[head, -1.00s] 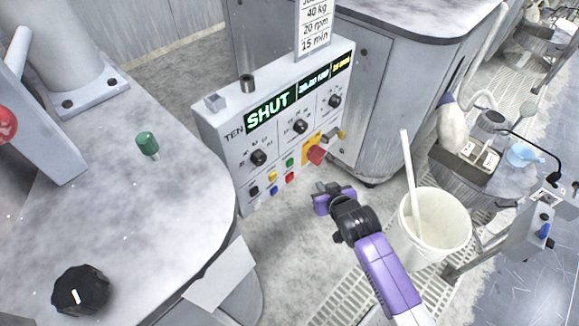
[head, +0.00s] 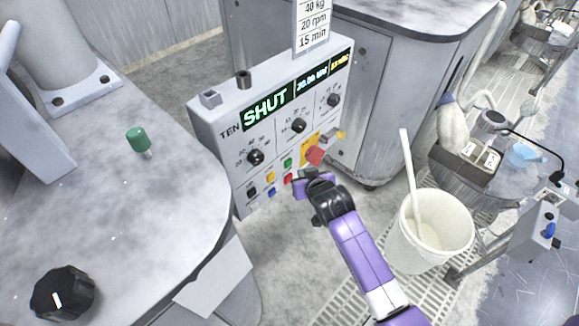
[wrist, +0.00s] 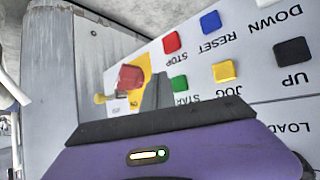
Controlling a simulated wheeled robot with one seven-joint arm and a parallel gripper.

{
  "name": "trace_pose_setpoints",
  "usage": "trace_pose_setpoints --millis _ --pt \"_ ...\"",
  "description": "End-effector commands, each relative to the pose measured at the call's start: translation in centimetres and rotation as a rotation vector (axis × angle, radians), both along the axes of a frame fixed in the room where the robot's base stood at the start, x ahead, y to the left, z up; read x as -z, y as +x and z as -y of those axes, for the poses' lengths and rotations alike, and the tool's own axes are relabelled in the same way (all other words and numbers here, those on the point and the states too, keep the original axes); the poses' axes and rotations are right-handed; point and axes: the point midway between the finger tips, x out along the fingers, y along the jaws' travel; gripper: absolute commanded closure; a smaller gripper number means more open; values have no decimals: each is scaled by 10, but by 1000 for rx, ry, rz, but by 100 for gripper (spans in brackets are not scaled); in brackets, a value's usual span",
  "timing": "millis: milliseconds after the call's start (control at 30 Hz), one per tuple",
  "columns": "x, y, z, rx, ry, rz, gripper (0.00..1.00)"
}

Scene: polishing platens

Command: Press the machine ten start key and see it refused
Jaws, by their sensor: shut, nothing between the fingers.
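The machine ten panel (head: 232,185) stands in the middle of the head view, with "TEN" and a lit green "SHUT" on its display (head: 266,107). The green start key (head: 288,163) is low on the panel; in the wrist view the green start key (wrist: 179,84) sits beside the yellow jog key (wrist: 224,71) and the red stop key (wrist: 171,43). My gripper (head: 299,181) is shut and empty, just in front of the lower keys. In the wrist view a dark fingertip (wrist: 156,93) shows right beside the start key. I cannot tell if it touches; part of the label is hidden.
A red emergency knob (head: 314,155) on a yellow plate sticks out close to my gripper. A white bucket (head: 408,255) with a stick stands right of my arm. The grey platen table (head: 130,220) fills the left side.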

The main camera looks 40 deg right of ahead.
Motion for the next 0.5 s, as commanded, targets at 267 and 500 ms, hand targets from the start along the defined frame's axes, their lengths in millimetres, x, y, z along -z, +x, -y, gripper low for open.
trace_pose_setpoints --millis 267,500 --pt "0 17 -1 -1 0 0 100" --pt "-1 18 -1 -1 0 0 100"
